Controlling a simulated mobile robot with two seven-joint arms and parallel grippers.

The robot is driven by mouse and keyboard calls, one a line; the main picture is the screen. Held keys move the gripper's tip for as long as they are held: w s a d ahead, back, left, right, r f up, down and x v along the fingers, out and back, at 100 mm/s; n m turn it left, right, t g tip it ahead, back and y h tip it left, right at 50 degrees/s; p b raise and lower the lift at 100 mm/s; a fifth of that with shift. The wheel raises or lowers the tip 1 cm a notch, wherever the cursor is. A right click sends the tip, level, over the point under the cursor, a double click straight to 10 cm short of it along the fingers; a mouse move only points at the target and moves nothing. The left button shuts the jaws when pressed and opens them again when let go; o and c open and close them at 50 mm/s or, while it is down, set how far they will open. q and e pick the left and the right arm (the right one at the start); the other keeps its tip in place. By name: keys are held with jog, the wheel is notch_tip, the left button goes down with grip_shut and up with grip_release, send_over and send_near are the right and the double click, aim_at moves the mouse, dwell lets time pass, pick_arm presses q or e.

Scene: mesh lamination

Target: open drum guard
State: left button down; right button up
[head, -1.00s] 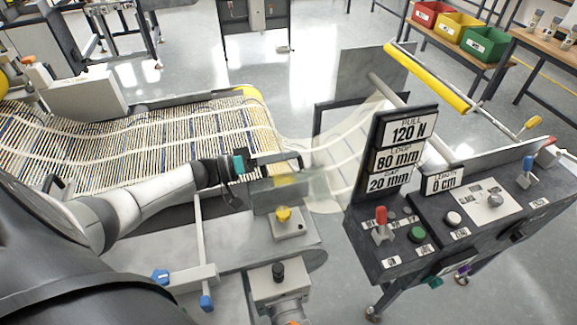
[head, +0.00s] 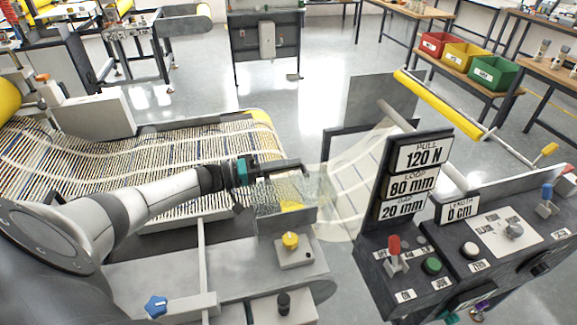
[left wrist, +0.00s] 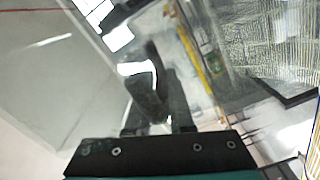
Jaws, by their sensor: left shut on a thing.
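The drum guard (head: 318,187) is a clear panel at the right end of the conveyor, above the yellow-edged drum (head: 291,206). Its see-through edges are hard to make out, so its exact angle is unclear. My left gripper (head: 266,171), with a teal band, is shut on the guard's dark handle (head: 290,168), over the belt's end. In the left wrist view, a dark piece (left wrist: 148,88) lies between the fingers, with clear, reflecting surfaces around it. My right gripper does not show.
A control console (head: 450,245) with a tall sign stands to the right. A yellow knob (head: 290,241) sits on the machine below the guard.

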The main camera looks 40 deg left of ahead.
pick_arm(q)
jog(key=shift+f, duration=0.1)
jog(key=c, duration=0.8)
grip_release()
jog(key=shift+c, duration=0.2)
jog(key=b+v, duration=0.1)
jog(key=v, duration=1.4)
